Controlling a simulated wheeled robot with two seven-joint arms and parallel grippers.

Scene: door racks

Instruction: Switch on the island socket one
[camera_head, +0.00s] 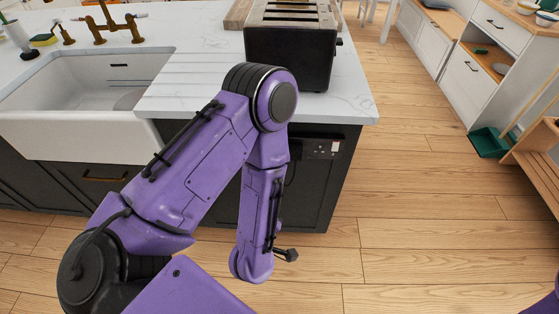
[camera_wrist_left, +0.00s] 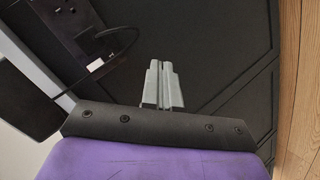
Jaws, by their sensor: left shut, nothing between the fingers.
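The island socket (camera_head: 322,149) is a small plate on the dark end panel of the island, below the white worktop. In the left wrist view a dark socket plate (camera_wrist_left: 72,24) with small pale marks shows at the upper left, partly covered by a black cable. Which way its switches are set is too small to tell. My left gripper (camera_wrist_left: 162,68) is shut and empty, its pale fingers in front of the dark panel, to the right of and below the socket plate in that view. In the head view my purple left arm hides its fingers. My right gripper is out of view.
A black toaster (camera_head: 291,45) stands on the island worktop (camera_head: 200,78) above the socket. A white sink (camera_head: 85,95) and brass tap (camera_head: 110,25) are to the left. Wooden floor (camera_head: 410,200) is clear to the right.

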